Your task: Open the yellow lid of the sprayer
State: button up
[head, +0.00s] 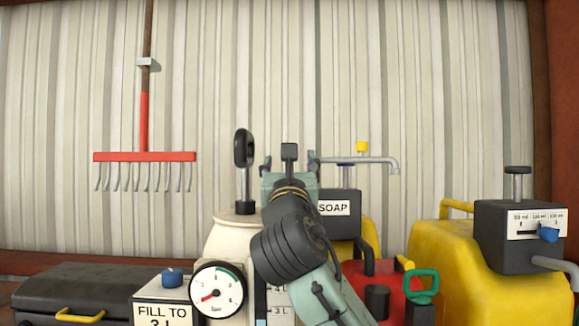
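The sprayer (229,238) is a cream tank with an upright black loop handle (244,148) on a metal rod. A round gauge (217,290) is at its front, and a level scale marked 3 L is partly visible. No yellow lid shows on the sprayer; my arm covers its right side. My gripper (289,155) is at the far end of my arm, right of the black handle in the picture, and points away from the camera.
Right of my arm stand a yellow SOAP container (347,247) with a metal spout and small yellow knob, a red can (385,283), and a large yellow canister (450,275) with a dial box. A FILL TO 3 L box (163,312) and black case (75,287) are left.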

jog(key=shift+s, duration=0.1)
jog(key=v, duration=1.2)
